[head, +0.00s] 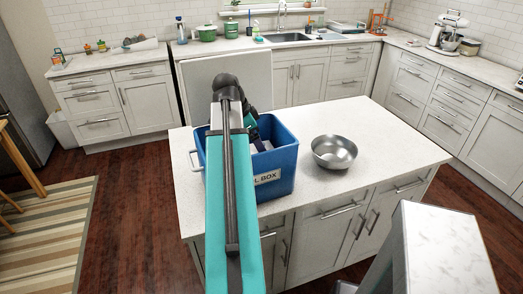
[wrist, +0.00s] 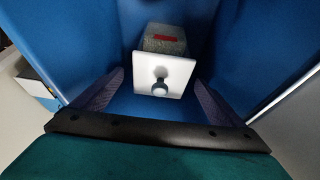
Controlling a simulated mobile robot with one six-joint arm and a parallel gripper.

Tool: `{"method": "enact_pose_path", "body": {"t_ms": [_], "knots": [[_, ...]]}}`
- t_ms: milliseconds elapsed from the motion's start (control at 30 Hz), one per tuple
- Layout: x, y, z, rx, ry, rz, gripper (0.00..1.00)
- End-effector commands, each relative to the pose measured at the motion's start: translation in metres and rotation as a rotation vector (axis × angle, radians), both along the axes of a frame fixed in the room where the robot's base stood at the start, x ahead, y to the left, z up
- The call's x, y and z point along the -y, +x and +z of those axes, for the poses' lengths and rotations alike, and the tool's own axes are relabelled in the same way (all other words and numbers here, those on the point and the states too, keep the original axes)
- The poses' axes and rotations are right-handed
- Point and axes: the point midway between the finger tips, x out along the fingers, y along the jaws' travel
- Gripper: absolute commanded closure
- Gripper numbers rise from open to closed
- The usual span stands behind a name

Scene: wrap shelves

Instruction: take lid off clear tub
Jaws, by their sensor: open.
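The clear tub (wrist: 165,44) is in the wrist view, inside the blue box, with greyish contents and a red mark on its side. Its square white lid (wrist: 180,68) is on it and faces my camera, with a round knob (wrist: 160,82) in the middle. My gripper (wrist: 160,86) is open, with one finger on each side of the lid and knob. No grip on the knob shows. In the head view my arm reaches down into the blue box (head: 285,165), and the tub cannot be made out clearly there.
The blue box walls (wrist: 100,30) rise close around my gripper. The box stands on the white island counter (head: 350,120), with a metal bowl (head: 334,152) to its right. The counter's right part is clear.

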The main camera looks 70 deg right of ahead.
Motion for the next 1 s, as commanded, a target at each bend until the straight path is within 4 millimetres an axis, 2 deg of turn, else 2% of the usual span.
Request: {"method": "enact_pose_path", "body": {"t_ms": [600,867,1000], "knots": [[0.0005,-0.0004,-0.0016,0.001,-0.001,0.000,0.08],[0.0005,-0.0005,-0.0015,0.001,-0.001,0.000,0.52],[0.0006,-0.0006,-0.0015,0.001,-0.001,0.000,0.52]]}}
